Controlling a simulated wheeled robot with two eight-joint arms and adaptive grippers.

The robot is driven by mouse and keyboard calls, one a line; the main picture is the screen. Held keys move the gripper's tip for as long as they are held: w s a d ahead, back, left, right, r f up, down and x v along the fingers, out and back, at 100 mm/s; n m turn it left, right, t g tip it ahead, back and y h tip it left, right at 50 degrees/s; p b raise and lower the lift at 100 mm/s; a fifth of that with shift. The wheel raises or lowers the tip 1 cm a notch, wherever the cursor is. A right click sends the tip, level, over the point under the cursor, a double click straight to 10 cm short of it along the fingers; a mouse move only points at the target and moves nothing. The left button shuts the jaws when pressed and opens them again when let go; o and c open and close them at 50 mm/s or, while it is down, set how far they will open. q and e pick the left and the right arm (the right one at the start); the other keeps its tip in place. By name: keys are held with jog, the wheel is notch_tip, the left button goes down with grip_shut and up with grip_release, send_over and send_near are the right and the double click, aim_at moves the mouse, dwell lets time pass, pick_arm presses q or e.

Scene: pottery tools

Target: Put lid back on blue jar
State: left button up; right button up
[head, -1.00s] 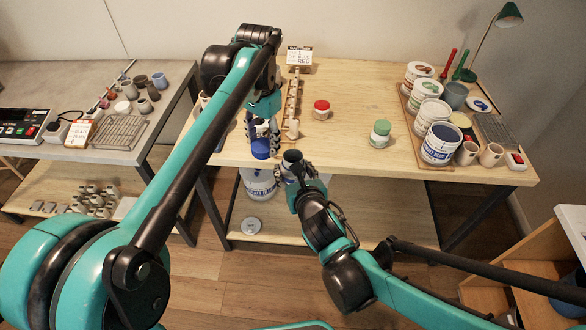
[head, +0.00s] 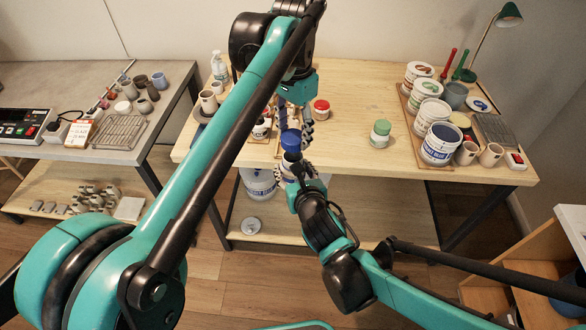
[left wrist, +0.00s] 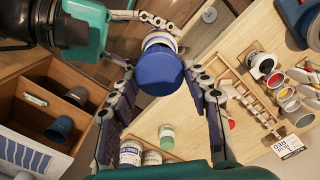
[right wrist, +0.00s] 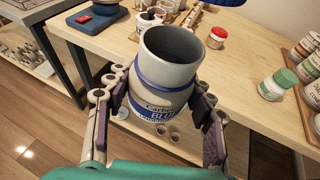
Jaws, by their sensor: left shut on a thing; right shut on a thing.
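The blue lid (head: 291,138) is held in my left gripper (left wrist: 159,68), which is shut on it. It shows in the left wrist view (left wrist: 160,76) as a round blue cap between the fingers, in front of the jar (left wrist: 159,40). My right gripper (right wrist: 158,92) is shut around the white-grey jar (right wrist: 165,88) with blue bands and a "BLUE" label. The jar is roughly upright and its open mouth is uncovered in the right wrist view. In the head view the lid is just above the jar, apart from it; the gap's size is unclear.
A green-topped jar (head: 380,133) and a red-lidded jar (head: 321,109) stand on the wooden table (head: 345,155). Large labelled tubs (head: 440,145) and cups are at its right. A wooden rack (left wrist: 250,105) lies near the left arm. The table's middle is clear.

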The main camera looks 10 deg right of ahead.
aim_at(293, 151)
pick_arm(q)
jog(key=shift+f, duration=1.45)
jog(key=shift+f, duration=0.9)
jog(key=shift+f, duration=0.55)
jog(key=m, duration=0.6)
jog(key=shift+s, duration=0.1)
jog(key=m, duration=0.4)
jog(key=shift+m, duration=0.4)
jog(key=m, duration=0.4)
jog(key=shift+s+m, duration=0.1)
jog(key=shift+m, duration=0.3)
jog(key=m, duration=0.5)
jog(key=shift+a+m, duration=0.1)
jog(key=shift+m, duration=0.3)
jog(key=o, duration=0.7)
